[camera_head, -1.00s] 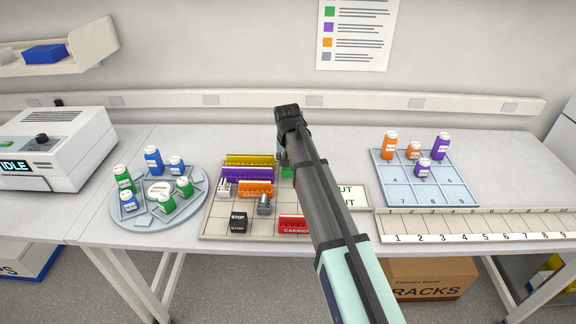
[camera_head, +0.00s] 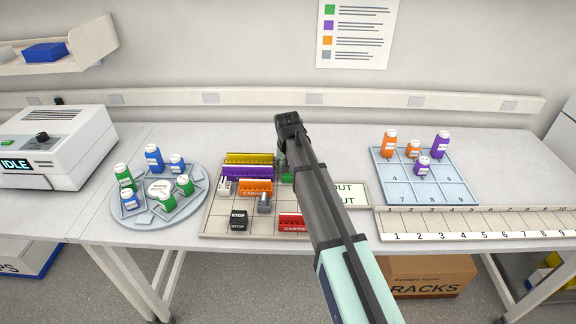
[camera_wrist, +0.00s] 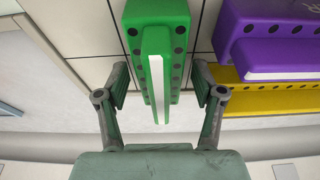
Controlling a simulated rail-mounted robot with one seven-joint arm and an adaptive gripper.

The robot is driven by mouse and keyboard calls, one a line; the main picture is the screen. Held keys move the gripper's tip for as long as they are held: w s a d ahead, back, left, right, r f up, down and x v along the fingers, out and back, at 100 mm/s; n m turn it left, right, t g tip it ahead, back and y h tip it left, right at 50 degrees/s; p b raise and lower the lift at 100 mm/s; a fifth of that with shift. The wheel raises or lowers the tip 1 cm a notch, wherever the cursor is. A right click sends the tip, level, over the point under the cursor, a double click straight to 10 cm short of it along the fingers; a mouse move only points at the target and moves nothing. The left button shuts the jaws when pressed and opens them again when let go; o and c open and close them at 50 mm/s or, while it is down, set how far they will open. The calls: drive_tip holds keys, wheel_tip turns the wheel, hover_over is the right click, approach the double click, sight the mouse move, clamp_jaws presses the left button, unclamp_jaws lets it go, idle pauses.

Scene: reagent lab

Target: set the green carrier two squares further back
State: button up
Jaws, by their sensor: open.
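The green carrier (camera_wrist: 157,45) shows in the wrist view as a long block with dark dots and a raised rib with a white strip. In the head view only a small green part of it (camera_head: 287,178) shows; my arm hides the rest. My gripper (camera_wrist: 160,84) is open, with one finger on each side of the carrier's near end and visible gaps between. In the head view my gripper (camera_head: 282,162) is mostly hidden behind my wrist. The carrier stands on the squared board (camera_head: 217,215).
Purple (camera_head: 245,173) and yellow (camera_head: 248,158) carriers lie left of the green one, with an orange carrier (camera_head: 256,187) in front. A red carrier (camera_head: 293,222), a grey piece (camera_head: 264,203) and a black STOP block (camera_head: 238,220) stand nearer the front.

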drive_tip(key=b+v, duration=0.2)
drive_tip(key=v, duration=1)
drive_tip(key=shift+r, duration=0.2)
